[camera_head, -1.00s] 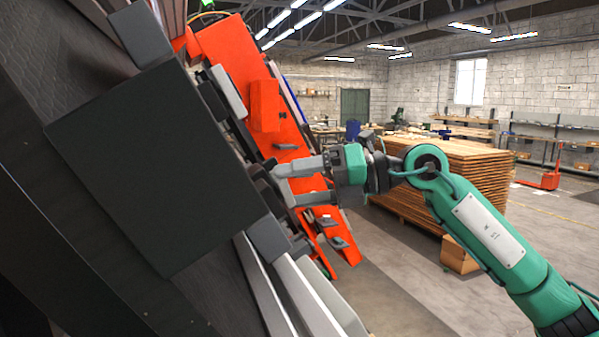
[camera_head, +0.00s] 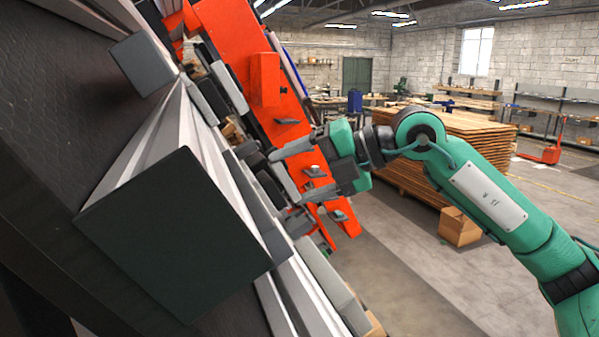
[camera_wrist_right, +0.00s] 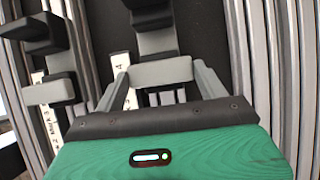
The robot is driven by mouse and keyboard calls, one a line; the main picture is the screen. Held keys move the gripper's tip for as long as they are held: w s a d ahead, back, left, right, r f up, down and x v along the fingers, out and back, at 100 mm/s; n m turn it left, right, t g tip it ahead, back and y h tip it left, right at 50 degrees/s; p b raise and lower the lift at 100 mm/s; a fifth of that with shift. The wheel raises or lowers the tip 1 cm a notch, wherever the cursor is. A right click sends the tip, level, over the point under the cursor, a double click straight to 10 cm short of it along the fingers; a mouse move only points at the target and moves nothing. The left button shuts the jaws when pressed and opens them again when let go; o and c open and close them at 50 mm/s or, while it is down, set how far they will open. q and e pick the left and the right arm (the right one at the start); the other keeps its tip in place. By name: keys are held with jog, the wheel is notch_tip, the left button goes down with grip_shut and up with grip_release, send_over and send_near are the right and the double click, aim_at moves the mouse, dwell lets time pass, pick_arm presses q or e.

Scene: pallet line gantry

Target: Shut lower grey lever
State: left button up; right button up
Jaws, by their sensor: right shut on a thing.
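My right gripper (camera_head: 287,176) reaches in from the right in the head view, its fingers at the grey hardware on the panel's side. In the right wrist view the fingers (camera_wrist_right: 160,84) are shut on a pale grey lever (camera_wrist_right: 160,72), one finger at each end of its bar. A dark grey bracket stands behind this lever. A second grey lever (camera_wrist_right: 48,92) sits to its left, apart from the fingers. I cannot tell from the labels which one is the lower lever. My left gripper is not in view.
A big dark box-ended beam (camera_head: 175,235) fills the near left, with a smaller grey block (camera_head: 145,62) above. An orange panel (camera_head: 265,80) stands behind the levers. Stacked boards (camera_head: 460,135) and a cardboard box (camera_head: 459,227) stand right. The floor between is clear.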

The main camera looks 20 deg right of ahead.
dwell(0.3)
jog(key=o, duration=0.7)
jog(key=shift+d, duration=0.1)
jog(key=shift+s+d+r+b, duration=0.1)
jog(key=shift+s+d+b, duration=0.1)
jog(key=shift+b, duration=0.1)
jog(key=b+v, duration=0.5)
jog(key=v, duration=0.8)
jog(key=shift+r, duration=0.2)
